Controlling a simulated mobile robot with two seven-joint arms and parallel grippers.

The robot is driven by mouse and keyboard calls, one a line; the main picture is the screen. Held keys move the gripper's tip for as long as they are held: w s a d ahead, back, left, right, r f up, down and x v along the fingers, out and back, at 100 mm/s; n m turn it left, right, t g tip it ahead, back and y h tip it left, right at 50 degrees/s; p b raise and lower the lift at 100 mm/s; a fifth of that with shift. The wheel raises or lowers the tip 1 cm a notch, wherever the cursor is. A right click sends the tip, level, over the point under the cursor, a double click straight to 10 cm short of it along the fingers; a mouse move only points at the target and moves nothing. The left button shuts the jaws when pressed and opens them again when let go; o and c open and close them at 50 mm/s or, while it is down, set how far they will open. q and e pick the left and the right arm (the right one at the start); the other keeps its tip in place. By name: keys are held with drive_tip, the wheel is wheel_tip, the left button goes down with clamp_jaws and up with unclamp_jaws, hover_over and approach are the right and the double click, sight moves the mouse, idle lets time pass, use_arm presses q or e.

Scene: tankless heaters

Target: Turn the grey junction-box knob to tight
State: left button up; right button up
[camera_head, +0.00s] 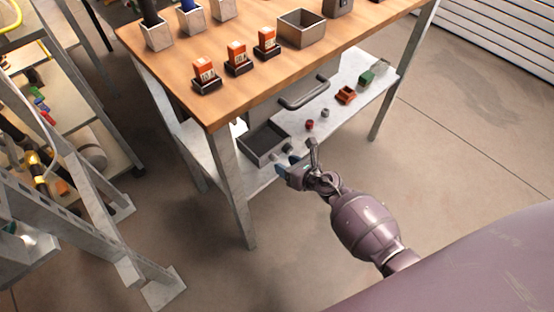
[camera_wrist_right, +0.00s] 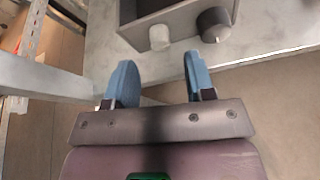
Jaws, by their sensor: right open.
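An open-topped grey box (camera_head: 246,151), which looks like the junction box, sits on the lower shelf under the wooden table. In the right wrist view, the box (camera_wrist_right: 181,17) has two round knobs on its near face: a pale grey knob (camera_wrist_right: 160,37) and a dark grey knob (camera_wrist_right: 214,25). I cannot tell any tight marking. My right gripper (camera_head: 288,163) is at the shelf's front edge, just short of the box. In the wrist view its blue fingers (camera_wrist_right: 160,64) are apart and empty, pointing at the knobs without visible contact. My left gripper is out of view.
The white shelf (camera_head: 345,119) also holds small red and grey parts, an orange part (camera_head: 346,95) and a green block (camera_head: 366,78). A metal table leg (camera_head: 236,190) stands left of my gripper. The wooden top (camera_head: 160,70) overhangs the shelf. Floor in front is clear.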

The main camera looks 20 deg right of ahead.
sight(276, 159)
drive_tip(key=b+x, duration=0.1)
drive_tip(key=x, duration=0.2)
drive_tip(key=shift+f, duration=0.25)
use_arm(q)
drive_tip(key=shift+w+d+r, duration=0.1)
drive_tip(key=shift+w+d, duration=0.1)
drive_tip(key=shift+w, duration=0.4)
use_arm(e)
drive_tip(key=shift+w+a, duration=0.15)
drive_tip(key=shift+w, duration=0.3)
drive_tip(key=shift+c, duration=0.5)
clamp_jaws()
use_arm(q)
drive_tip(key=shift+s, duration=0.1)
